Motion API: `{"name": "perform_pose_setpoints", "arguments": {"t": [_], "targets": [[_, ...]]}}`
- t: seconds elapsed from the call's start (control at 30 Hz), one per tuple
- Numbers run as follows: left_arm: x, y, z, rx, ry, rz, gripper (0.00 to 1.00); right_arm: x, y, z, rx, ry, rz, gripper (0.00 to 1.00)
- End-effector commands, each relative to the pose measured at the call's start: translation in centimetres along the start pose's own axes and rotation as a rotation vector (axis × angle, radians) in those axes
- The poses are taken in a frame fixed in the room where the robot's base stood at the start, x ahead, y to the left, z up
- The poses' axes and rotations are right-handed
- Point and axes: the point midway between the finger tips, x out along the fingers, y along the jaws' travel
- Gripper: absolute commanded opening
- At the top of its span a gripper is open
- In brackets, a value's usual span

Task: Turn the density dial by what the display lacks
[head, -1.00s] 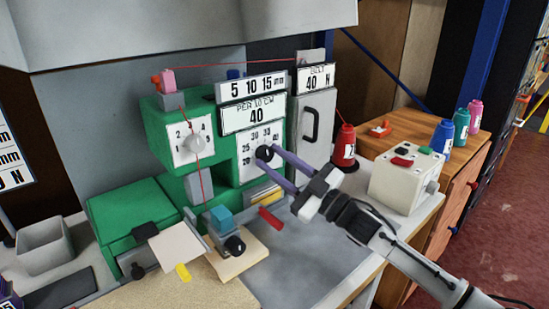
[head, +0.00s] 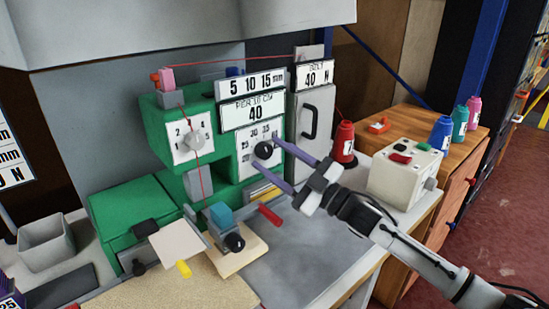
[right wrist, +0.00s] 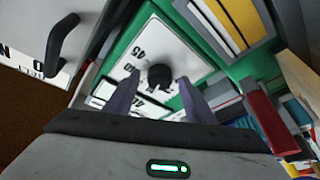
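The density dial (head: 264,150) is a black round knob on a white scale plate on the green machine; its numbers run from about 20 up to 45. It also shows in the right wrist view (right wrist: 160,77). Where the dial points is too small to tell. The display (head: 255,112) above it reads "PER 10 CM 40". My right gripper (head: 268,162) is open, its two purple-grey fingers either side of the knob; in the right wrist view the fingertips (right wrist: 160,88) stand apart with the knob between and just beyond them. My left gripper is not in view.
Another dial (head: 195,140) sits left on the machine, with a red thread beside it. A "5 10 15 mm" sign (head: 252,86) and a "BELT 40 N" display (head: 314,74) are above. A white box with buttons (head: 405,172) and a red spool (head: 343,143) stand at right.

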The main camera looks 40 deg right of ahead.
Motion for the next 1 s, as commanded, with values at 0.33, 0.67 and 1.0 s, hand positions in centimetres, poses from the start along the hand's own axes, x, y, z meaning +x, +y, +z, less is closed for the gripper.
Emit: {"name": "perform_pose_setpoints", "arguments": {"t": [0.33, 0.67, 1.0], "targets": [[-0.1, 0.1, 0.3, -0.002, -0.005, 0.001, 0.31, -1.2, 0.0, 0.1, 0.002, -0.003, 0.001, 0.5], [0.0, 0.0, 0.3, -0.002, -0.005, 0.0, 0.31, -6.8, -0.1, 0.1, 0.002, -0.004, 0.0, 0.5], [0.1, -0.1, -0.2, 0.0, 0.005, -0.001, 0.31, -10.2, 0.0, 0.0, 0.001, -0.001, 0.001, 0.5]]}}
